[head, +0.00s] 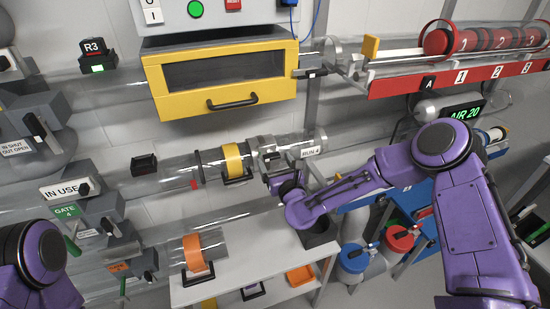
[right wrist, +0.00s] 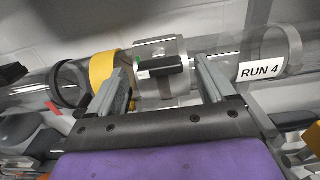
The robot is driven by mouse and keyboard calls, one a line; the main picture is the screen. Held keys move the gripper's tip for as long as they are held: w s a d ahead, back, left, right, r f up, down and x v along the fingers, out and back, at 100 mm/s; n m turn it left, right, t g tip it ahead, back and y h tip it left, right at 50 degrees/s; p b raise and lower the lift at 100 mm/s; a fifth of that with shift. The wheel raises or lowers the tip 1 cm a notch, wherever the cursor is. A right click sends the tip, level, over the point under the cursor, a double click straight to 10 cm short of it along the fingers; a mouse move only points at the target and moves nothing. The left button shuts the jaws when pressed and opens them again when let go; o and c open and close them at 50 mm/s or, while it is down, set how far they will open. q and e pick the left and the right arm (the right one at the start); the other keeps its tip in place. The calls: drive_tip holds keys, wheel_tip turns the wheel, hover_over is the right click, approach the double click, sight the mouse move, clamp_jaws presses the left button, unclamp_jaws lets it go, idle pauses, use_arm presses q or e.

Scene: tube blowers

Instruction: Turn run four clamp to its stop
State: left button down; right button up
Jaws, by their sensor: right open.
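The run four tube crosses the middle of the head view, with a RUN 4 label (head: 311,151); the label also shows in the right wrist view (right wrist: 261,70). My right gripper (head: 277,168) is open just below the clamp in the head view. In the right wrist view its two fingers (right wrist: 163,66) stand on either side of the handle; I cannot tell whether they touch it. My left gripper is out of view; only part of that arm shows.
A yellow band (head: 232,160) circles the tube left of the clamp. A yellow drawer (head: 222,80) with a black handle hangs above. A white bench (head: 225,274) below carries an orange-banded tube piece (head: 193,252). Grey gate boxes (head: 85,192) stand at left.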

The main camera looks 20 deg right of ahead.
drive_tip(key=shift+w, duration=0.35)
drive_tip(key=c, duration=1.1)
drive_tip(key=shift+o, duration=0.2)
drive_tip(key=shift+f, duration=0.15)
drive_tip(key=n+b, duration=0.8)
drive_tip(key=n, duration=0.9)
drive_tip(key=shift+n, duration=0.6)
